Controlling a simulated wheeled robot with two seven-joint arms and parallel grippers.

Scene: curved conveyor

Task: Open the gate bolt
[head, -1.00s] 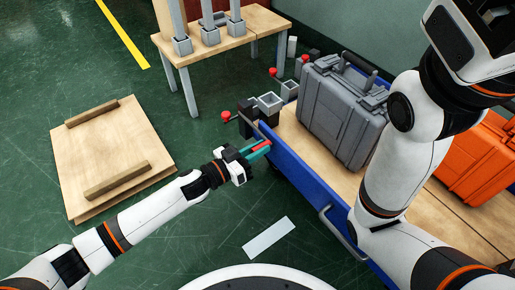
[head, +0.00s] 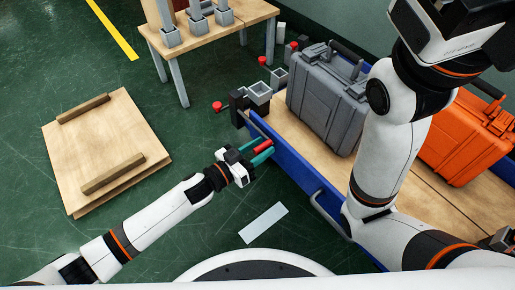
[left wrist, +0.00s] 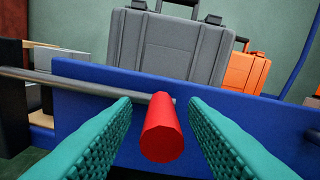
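The gate bolt is a grey rod (left wrist: 85,86) running along the blue side wall, with a red handle (left wrist: 162,128) sticking out toward me in the left wrist view. In the head view, the red handle shows as a small red piece between the fingers. My left gripper (head: 264,153) is at the blue wall (head: 293,174) of the cart. Its two teal fingers are spread on either side of the red handle, with visible gaps in the left wrist view (left wrist: 160,125). My right arm fills the right of the head view, and its fingertips do not show.
A grey case (head: 322,105) and an orange case (head: 460,140) stand on the cart's wooden bed. Grey open boxes and red knobs (head: 217,106) are beyond the cart's far corner. A wooden table (head: 240,15) stands behind. A pallet (head: 105,150) lies at left on open green floor.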

